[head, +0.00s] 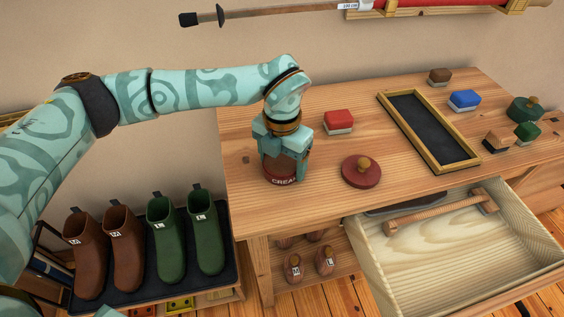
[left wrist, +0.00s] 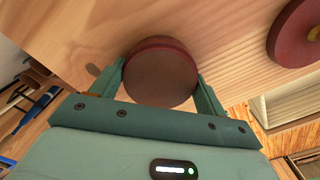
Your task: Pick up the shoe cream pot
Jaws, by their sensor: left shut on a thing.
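The shoe cream pot (head: 283,180) is a small round dark red pot with white "CREAM" lettering, at the left front of the wooden table. My left gripper (head: 286,162) comes down over it from above, shut on it with a finger on each side. In the left wrist view the pot's round brown top (left wrist: 160,80) lies between the two fingers. Most of the pot is hidden by the gripper in the head view, and I cannot tell whether it is clear of the table.
A red lid with a knob (head: 361,172) lies right of the pot. A red brush (head: 339,121) stands behind, and a framed dark tray (head: 427,130) lies farther right. An open drawer (head: 470,258) juts out in front. Boots (head: 124,238) stand at lower left.

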